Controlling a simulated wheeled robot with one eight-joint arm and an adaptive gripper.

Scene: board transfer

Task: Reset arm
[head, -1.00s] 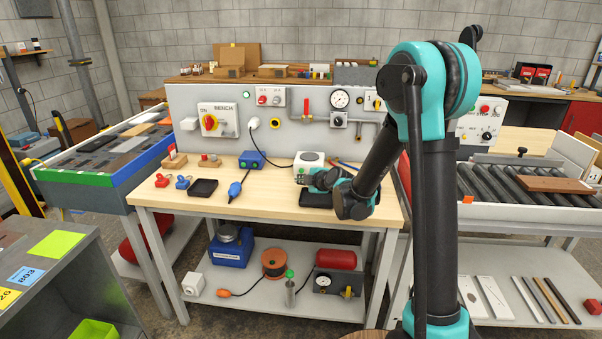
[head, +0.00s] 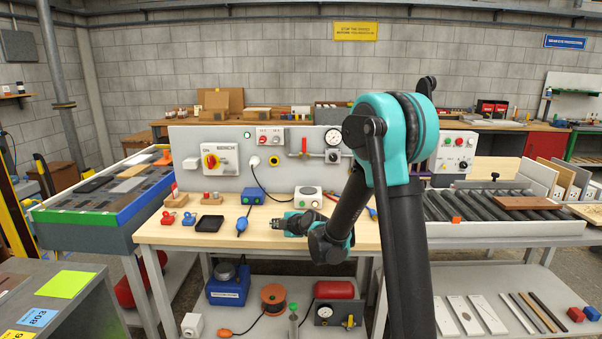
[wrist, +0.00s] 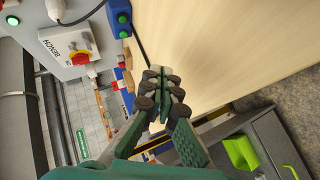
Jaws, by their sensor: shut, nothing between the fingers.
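My gripper (head: 244,226) is above the right-centre part of the wooden bench top (head: 180,233), pointing left in the head view. In the wrist view my gripper (wrist: 158,90) has its dark fingertips together, shut with nothing between them. My teal and black arm is bent, with its elbow high at the right of the bench. The gripper is a little right of the blue box with green buttons (head: 253,196) and in front of the white device with a round top (head: 308,198).
A black tray (head: 209,223) and red and blue clamps lie left on the bench. The grey back panel (head: 232,155) carries a red rotary switch (head: 211,161) and a gauge. A roller conveyor (head: 470,207) with a brown board (head: 525,203) stands right. Lower shelves hold tools and strips.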

